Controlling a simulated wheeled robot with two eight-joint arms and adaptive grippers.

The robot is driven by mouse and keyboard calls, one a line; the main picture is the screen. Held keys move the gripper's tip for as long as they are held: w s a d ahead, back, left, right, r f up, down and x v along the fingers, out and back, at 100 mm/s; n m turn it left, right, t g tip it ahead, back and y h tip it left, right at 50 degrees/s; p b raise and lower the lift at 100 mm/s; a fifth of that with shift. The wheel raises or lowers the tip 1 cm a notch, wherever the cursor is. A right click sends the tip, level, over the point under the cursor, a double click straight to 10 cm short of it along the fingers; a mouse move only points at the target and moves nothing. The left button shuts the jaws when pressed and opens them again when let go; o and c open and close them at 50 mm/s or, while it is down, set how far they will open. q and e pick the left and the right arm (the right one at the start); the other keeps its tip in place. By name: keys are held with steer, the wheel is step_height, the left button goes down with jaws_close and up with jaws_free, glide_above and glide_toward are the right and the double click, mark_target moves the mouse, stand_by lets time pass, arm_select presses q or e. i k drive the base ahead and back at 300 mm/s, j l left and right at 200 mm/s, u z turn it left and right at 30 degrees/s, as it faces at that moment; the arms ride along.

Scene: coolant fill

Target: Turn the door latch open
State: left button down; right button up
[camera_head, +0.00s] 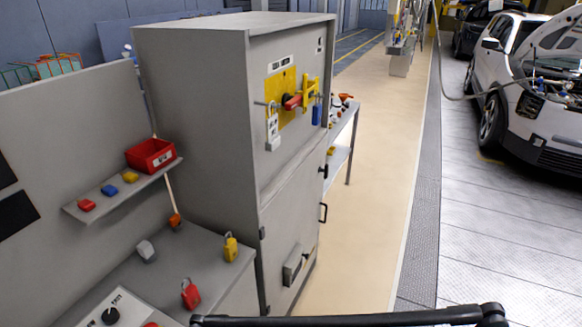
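A tall grey cabinet (200,120) stands left of centre, its front facing right. A red rotary handle (292,102) sits on a yellow plate (283,88) on the upper front, with a tag and padlocks hanging around it. Below is a door panel (285,215) that looks closed. A small black latch-like part (323,171) and a black pull handle (323,212) are at its far edge. A grey box with a small dark lever (293,264) is low on the door. I cannot tell for certain which part is the door latch. Neither gripper is in view.
A grey bench (195,262) with padlocks and a shelf holding a red bin (151,155) stand left of the cabinet. A small table (342,150) stands beyond it. A black bar (350,319) crosses the bottom. The beige floor (375,180) is clear; a white car (535,90) is right.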

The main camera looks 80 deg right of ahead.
mark_target(326, 170)
steer(key=k+z, duration=0.3)
steer(key=k+l+z, duration=0.15)
steer(key=k+z, duration=0.15)
steer(key=j+z, duration=0.1)
steer(key=z, duration=0.35)
steer(key=j+z, duration=0.15)
steer(key=z, duration=0.35)
steer(key=j+z, duration=0.15)
steer(key=z, duration=0.3)
steer(key=j+z, duration=0.15)
steer(key=z, duration=0.3)
steer(key=j+z, duration=0.15)
steer(key=z, duration=0.35)
steer(key=i+j, duration=0.15)
steer(key=i+j+z, duration=0.1)
steer(key=j, duration=0.2)
steer(key=k, duration=0.4)
steer(key=i+l, duration=0.75)
steer(key=l, duration=0.15)
steer(key=i+l+u, duration=0.1)
steer(key=i+l, duration=0.65)
steer(key=l, duration=0.25)
steer(key=i+l, duration=0.35)
steer(key=i+l+u, duration=0.1)
steer(key=i+l, duration=0.3)
steer(key=l, duration=0.2)
